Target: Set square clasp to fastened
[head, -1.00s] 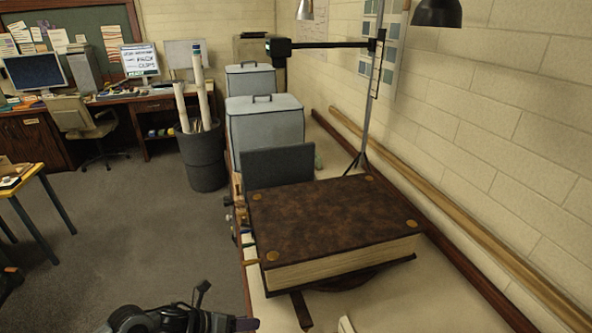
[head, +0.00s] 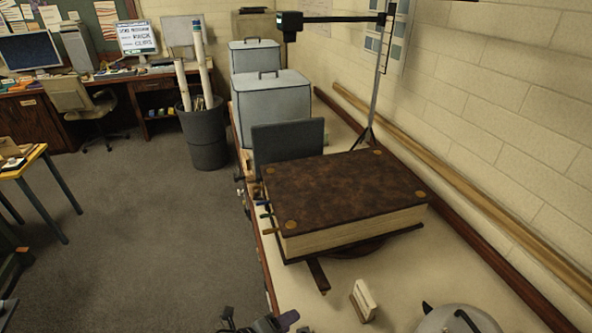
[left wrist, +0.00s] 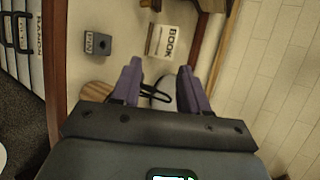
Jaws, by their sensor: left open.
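A thick book (head: 345,190) with a mottled brown cover and round brass-coloured corner pieces lies shut on a dark stand on the bench. Small coloured tabs or straps (head: 268,218) stick out at its left side. I cannot make out a square clasp for certain in either view. My left gripper (head: 287,321) shows only in part at the bottom edge of the head view, in front of the book and apart from it. In the left wrist view its purple fingers (left wrist: 160,68) are spread and empty. My right gripper is not in view.
A small cream sign (head: 364,300), reading BOOK in the left wrist view (left wrist: 163,42), and a silver lid (head: 458,320) stand near the front. A dark labelled block (left wrist: 98,43) is left of the sign. Grey boxes (head: 272,110) and a lamp stand (head: 373,90) are behind the book.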

